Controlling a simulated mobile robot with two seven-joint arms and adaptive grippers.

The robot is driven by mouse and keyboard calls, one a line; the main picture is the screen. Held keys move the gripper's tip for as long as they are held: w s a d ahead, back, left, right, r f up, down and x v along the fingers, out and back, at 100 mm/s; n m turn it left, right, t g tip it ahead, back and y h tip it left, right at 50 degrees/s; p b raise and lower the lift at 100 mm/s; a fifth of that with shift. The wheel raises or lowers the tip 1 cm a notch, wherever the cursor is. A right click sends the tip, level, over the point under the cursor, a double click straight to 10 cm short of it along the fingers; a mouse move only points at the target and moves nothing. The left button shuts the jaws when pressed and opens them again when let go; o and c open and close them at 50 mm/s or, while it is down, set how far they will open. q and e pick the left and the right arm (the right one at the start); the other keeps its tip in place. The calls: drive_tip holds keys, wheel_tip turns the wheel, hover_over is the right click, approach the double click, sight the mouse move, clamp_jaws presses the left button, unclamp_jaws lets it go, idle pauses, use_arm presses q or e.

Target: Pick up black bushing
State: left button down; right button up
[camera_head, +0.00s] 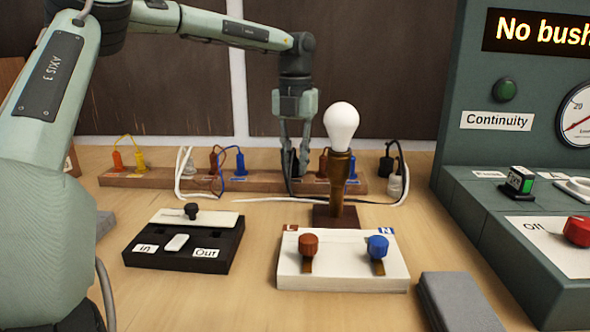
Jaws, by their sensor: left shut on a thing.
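My left gripper (295,160) reaches down from above at the wooden rack (140,181), left of the lamp. Its fingers are shut on a dark piece that looks like a black bushing (288,163), largely hidden between the fingers. A dark lead runs down from that spot. The piece is at the rack; I cannot tell whether it is still seated in it. My right gripper is not in view.
A lamp with a white bulb (341,122) stands close right of the gripper. In front are a white terminal block (342,270) and an open black switch box (160,259). Orange, yellow, brown and blue connectors stand along the rack. A green test console (470,205) fills the right.

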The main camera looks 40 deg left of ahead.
sight(294, 160)
use_arm(q)
drive_tip(key=shift+r, duration=0.1)
drive_tip(key=shift+r, duration=0.5)
drive_tip(key=r, duration=0.3)
drive_tip(key=shift+s+d+r, duration=0.1)
drive_tip(key=shift+s+r, duration=0.1)
drive_tip(key=shift+s, duration=0.15)
drive_tip(key=s+d+r+b, duration=0.2)
drive_tip(key=s+r, duration=0.4)
drive_tip(key=s, duration=0.4)
drive_tip(key=shift+s+d+r, duration=0.25)
drive_tip(key=shift+s+d, duration=0.05)
drive_tip(key=shift+d, duration=0.05)
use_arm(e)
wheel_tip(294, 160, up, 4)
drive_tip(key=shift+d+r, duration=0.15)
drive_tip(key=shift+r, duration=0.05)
